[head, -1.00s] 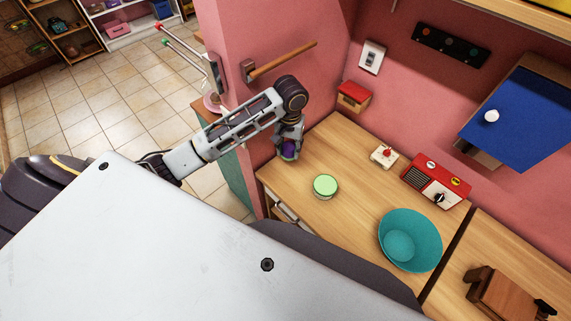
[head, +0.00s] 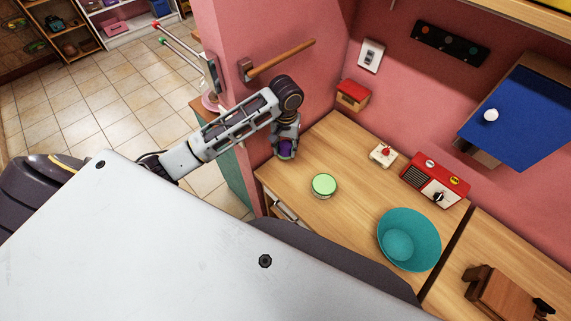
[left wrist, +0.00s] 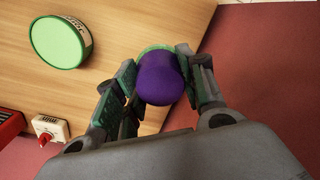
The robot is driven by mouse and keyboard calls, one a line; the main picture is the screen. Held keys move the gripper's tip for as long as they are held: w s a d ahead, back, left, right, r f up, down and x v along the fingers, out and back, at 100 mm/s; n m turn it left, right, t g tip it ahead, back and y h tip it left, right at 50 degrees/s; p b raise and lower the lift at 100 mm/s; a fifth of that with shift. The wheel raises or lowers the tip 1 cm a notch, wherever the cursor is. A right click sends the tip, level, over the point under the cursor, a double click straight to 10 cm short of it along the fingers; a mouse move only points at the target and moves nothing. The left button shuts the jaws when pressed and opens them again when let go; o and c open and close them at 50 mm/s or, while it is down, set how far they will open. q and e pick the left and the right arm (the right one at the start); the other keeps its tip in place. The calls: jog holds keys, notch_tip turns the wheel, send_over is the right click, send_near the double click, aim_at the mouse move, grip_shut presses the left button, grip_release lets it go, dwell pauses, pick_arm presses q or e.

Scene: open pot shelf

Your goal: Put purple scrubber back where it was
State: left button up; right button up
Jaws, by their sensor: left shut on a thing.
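The purple scrubber (left wrist: 160,80) sits between the two fingers of my left gripper (left wrist: 158,82) in the left wrist view, with a greenish edge showing behind its purple top. In the head view my left gripper (head: 286,147) points down at the back left corner of the wooden counter (head: 345,160), close to the pink wall. A bit of the purple scrubber (head: 286,149) shows there between the fingers. My left gripper is shut on it. Whether the scrubber touches the counter I cannot tell. My right gripper is not in view.
A round green-lidded tin (head: 324,185) stands on the counter near the gripper. A teal bowl (head: 409,240), a red radio (head: 435,180) and a small white box with a red knob (head: 383,154) are farther right. A wooden bar (head: 282,59) juts from the wall above.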

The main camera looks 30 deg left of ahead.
pick_arm(q)
send_over(286, 168)
jog(key=shift+a+f, duration=0.1)
jog(key=shift+f, duration=2.7)
jog(key=shift+w+f+p, duration=0.1)
jog(key=shift+f+p, duration=0.4)
jog(key=shift+f, duration=1.35)
jog(key=shift+f, duration=0.15)
jog(key=o, duration=0.9)
jog(key=shift+r+b, duration=0.75)
jog(key=shift+r, duration=5.45)
